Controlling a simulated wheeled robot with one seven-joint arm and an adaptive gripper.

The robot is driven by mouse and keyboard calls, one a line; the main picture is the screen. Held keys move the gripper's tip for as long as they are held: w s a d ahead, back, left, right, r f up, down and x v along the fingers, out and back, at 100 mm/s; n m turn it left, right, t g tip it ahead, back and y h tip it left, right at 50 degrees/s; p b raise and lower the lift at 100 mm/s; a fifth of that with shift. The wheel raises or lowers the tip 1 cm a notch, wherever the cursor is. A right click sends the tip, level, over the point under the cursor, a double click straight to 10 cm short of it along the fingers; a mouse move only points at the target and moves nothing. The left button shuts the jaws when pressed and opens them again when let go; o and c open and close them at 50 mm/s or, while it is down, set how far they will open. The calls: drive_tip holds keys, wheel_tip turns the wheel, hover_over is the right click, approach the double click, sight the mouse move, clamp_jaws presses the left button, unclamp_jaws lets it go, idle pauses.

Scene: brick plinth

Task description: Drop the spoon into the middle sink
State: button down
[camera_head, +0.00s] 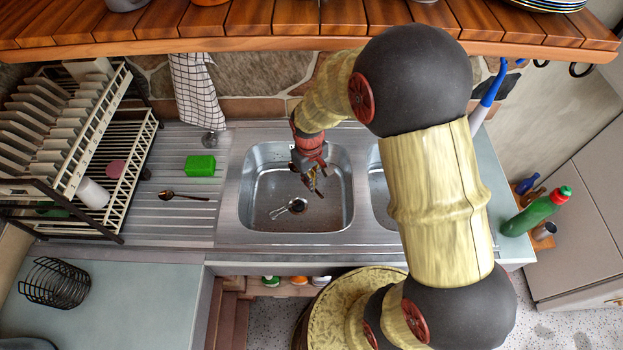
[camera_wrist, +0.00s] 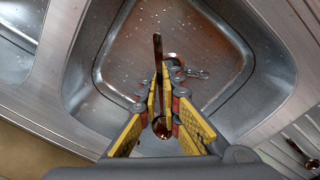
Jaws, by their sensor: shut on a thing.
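My gripper (camera_head: 313,180) is above the large steel sink basin (camera_head: 250,212) in the middle of the head view. In the wrist view, its yellow-padded fingers (camera_wrist: 164,95) are shut on a brown metal spoon (camera_wrist: 157,48). The spoon's handle points toward the basin's far side, and its bowl (camera_wrist: 161,127) is between the fingers near the palm. The basin (camera_wrist: 110,55) spreads below it, with water drops on its floor. A second, similar spoon (camera_head: 183,196) lies on the ribbed drainboard to the left; it also shows in the wrist view (camera_wrist: 300,150).
Another basin (camera_head: 378,190) is on the right, partly hidden by my arm. A small metal thing (camera_head: 279,212) lies by the basin's drain. A green sponge (camera_head: 200,165) and dish rack (camera_head: 100,150) stand left. A wooden shelf (camera_head: 250,18) overhangs the back; a green bottle (camera_head: 535,212) stands right.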

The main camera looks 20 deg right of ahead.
drive_tip(key=shift+f+b, duration=0.7)
drive_tip(key=shift+f, duration=0.65)
drive_tip(key=c, duration=1.9)
unclamp_jaws()
drive_tip(key=r, duration=1.2)
drive_tip(key=shift+a, duration=0.2)
drive_tip(key=shift+s, duration=0.1)
